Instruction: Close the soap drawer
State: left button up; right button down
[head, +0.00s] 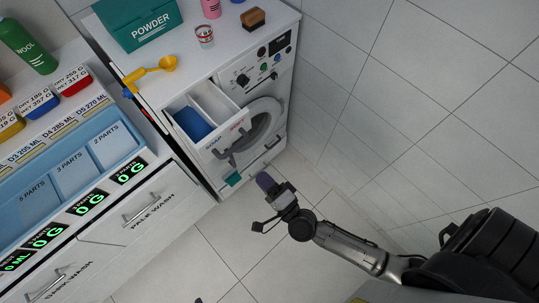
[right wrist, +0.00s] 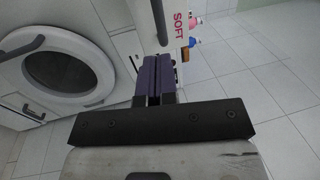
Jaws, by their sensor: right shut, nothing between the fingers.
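The soap drawer (head: 228,137) of the white washing machine (head: 258,80) stands pulled out. Its open top shows a blue compartment (head: 191,124) and pale ones beside it. A dark bar handle (head: 238,151) is on its front. In the right wrist view, the drawer front marked SOFT (right wrist: 180,22) shows at the top, with its handle (right wrist: 158,18) just beyond my fingers. My right gripper (head: 264,181) has purple fingers; they are pressed together and empty in the right wrist view (right wrist: 155,76). In the head view it is in front of the machine, apart from the drawer. My left gripper does not show.
The round washer door (head: 262,122) is below the drawer, partly hidden by it. A teal POWDER box (head: 145,28), a yellow scoop (head: 153,72), a small glass (head: 205,37) and a brush (head: 253,17) are on top. A cabinet (head: 140,210) stands left. Tiled floor (head: 215,250) is clear in front.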

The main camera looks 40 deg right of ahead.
jog(key=d+p+x, duration=0.1)
jog(key=x, duration=0.8)
jog(key=shift+w+a, duration=0.15)
jog(key=shift+a, duration=0.3)
